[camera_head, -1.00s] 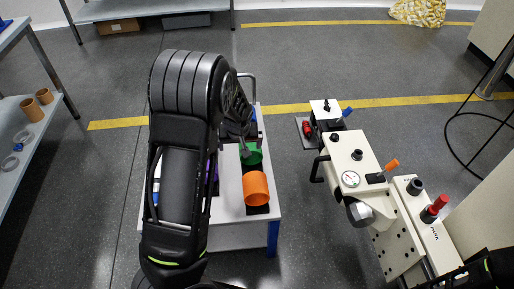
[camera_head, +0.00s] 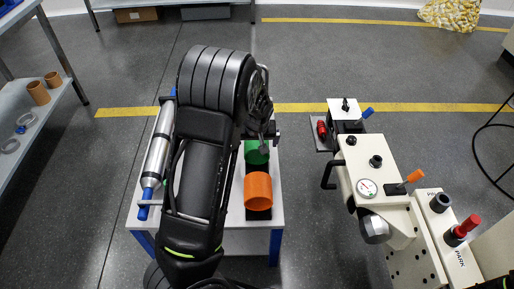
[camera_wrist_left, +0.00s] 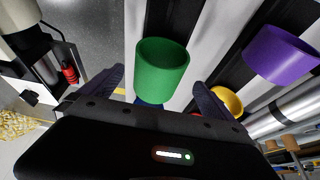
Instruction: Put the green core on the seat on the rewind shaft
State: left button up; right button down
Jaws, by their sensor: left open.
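The green core (camera_head: 256,152) is a hollow cylinder on the white table, just behind the orange core (camera_head: 258,190). My left gripper (camera_head: 266,134) is right at the green core, partly hidden by its own wrist. In the left wrist view, the open fingers (camera_wrist_left: 160,82) lie on either side of the green core (camera_wrist_left: 162,68), with nothing clamped. A silver shaft with blue ends (camera_head: 158,150) lies along the table's left side; I cannot tell whether it is the rewind shaft. My right gripper is not visible.
A purple core (camera_wrist_left: 280,54) and a yellow core (camera_wrist_left: 228,100) show in the left wrist view. A cream machine (camera_head: 372,165) with a gauge and orange handle stands right of the table. Open floor separates them. A shelf (camera_head: 35,115) stands at left.

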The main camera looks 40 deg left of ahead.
aim_at(257, 154)
pick_arm(q)
jog(key=shift+x, duration=1)
jog(key=b+x, duration=0.2)
jog(key=x, duration=0.2)
jog(key=shift+w+f, duration=0.15)
jog(key=shift+f, duration=0.15)
jog(key=shift+w+a+f+b, duration=0.1)
jog(key=shift+w+f+b, duration=0.1)
jog(key=shift+f+b, duration=0.1)
jog(key=shift+r, duration=0.1)
jog(key=shift+c, duration=0.3)
jog(key=c, duration=1.4)
